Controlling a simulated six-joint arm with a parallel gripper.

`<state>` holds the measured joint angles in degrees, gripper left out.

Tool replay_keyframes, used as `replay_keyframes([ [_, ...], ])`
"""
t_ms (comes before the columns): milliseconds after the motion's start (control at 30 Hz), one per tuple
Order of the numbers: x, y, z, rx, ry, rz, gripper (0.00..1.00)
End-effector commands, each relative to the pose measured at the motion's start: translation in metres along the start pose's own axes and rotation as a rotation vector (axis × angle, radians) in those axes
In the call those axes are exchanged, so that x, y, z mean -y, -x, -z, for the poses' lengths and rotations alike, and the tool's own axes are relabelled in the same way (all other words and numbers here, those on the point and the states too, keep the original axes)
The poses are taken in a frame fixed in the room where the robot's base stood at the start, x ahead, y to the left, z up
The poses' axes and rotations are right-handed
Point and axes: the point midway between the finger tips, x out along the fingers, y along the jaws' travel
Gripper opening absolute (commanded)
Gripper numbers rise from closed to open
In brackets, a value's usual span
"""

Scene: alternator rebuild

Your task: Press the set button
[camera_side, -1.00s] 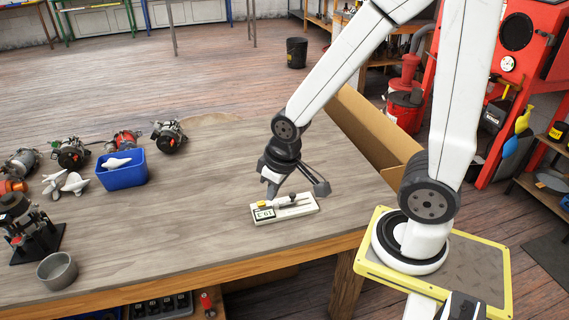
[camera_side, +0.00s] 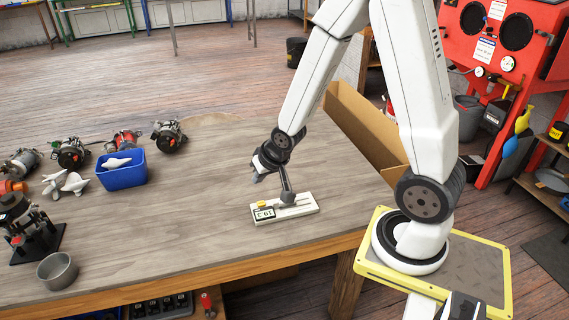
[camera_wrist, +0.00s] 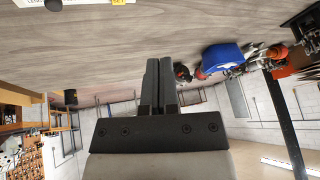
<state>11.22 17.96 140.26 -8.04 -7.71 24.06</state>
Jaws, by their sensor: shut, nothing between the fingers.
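A white panel device (camera_side: 304,209) lies on the workbench, with a digit display and a yellow button (camera_side: 262,204) at its left end. In the wrist view, the panel's edge (camera_wrist: 88,2) shows at the top with the yellow set button (camera_wrist: 119,2), cut off by the frame. My gripper (camera_side: 256,178) is shut and empty, above and behind the button, apart from it.
A blue bin (camera_side: 123,176) holding a pale part, several alternators and a grey cup (camera_side: 57,285) stand at the left of the bench. A long cardboard tray (camera_side: 370,138) stands at the right. The bench between bin and panel is clear.

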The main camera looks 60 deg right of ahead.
Motion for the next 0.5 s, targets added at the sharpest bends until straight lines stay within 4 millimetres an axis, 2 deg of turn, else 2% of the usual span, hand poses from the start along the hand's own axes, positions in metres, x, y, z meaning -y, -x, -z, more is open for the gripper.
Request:
replay_keyframes([
  [200,-0.022,-0.032,0.019,-0.105,-0.195,0.039,0.00],
  [500,-0.045,-0.061,0.034,-0.216,-0.408,0.116,0.00],
])
